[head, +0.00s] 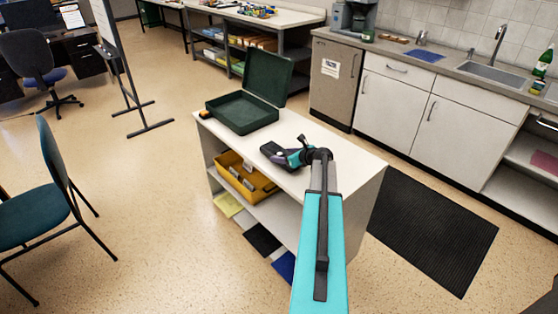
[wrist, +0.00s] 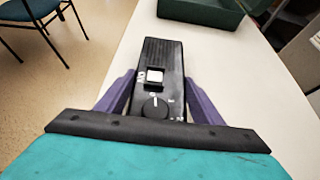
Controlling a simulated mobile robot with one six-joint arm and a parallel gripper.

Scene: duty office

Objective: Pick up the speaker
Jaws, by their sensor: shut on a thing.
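The speaker looks like a small black box (wrist: 161,62) with a white switch and a round dial, in the middle of the wrist view. In the head view the speaker (head: 271,149) lies on the white cabinet top, partly hidden by my gripper. My gripper (wrist: 155,100) has its two purple fingers on either side of the speaker and is shut on it. In the head view my gripper (head: 290,158) is low over the cabinet top. I cannot tell whether the speaker touches the top or is just above it.
An open green case (head: 242,115) stands on the same white cabinet (head: 355,176), behind the speaker. A yellow bin (head: 243,182) sits on the shelf below. A teal chair (head: 35,200) is at the left. A black mat (head: 430,230) lies on the floor at the right.

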